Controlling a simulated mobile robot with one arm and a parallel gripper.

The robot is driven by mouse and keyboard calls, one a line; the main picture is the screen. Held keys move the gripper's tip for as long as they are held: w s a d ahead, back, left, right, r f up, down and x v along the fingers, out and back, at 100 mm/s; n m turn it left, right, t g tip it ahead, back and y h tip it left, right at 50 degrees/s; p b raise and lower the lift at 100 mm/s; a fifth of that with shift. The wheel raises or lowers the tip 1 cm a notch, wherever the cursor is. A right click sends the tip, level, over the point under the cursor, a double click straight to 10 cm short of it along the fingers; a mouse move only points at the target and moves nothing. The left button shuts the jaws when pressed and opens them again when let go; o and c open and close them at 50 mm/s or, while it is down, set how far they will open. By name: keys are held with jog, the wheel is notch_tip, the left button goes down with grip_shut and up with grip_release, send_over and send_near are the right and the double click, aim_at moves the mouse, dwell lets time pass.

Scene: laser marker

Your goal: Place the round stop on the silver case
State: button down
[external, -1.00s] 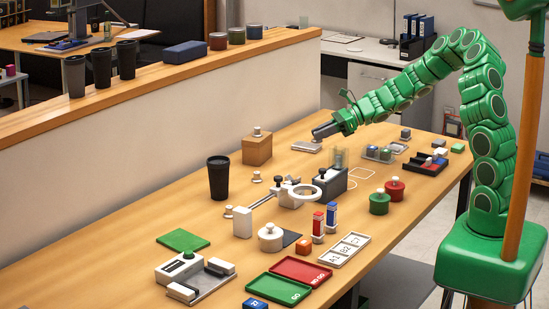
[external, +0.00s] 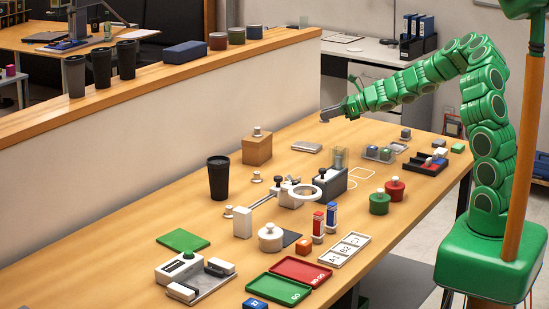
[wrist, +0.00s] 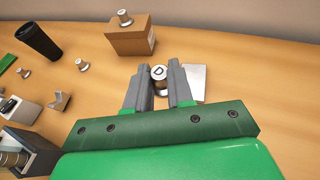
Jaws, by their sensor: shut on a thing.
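My gripper (external: 326,116) is shut on a small silver round stop in the wrist view (wrist: 159,72). The stop's top face shows a dark letter D, and my two grey fingers stand on either side of it. The silver case (external: 307,146) is a flat slab lying on the table, with nothing seen on top of it. In the external view my gripper is above and to the right of the case. In the wrist view the case (wrist: 199,79) lies just right of my right finger, which partly hides it.
A brown box (external: 257,151) with a round silver piece on top stands left of the case. A black cup (external: 218,178) and the clamp fixture (external: 290,192) are nearer. Small trays (external: 378,154) lie to the right. Bare table surrounds the case.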

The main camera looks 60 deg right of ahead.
jog(key=w+f, duration=0.2)
jog(key=w, duration=0.2)
send_over(311, 145)
jog(key=shift+s+f, duration=0.1)
jog(key=shift+f, duration=4.2)
jog(key=c, duration=1)
grip_release()
jog(key=shift+f, duration=0.1)
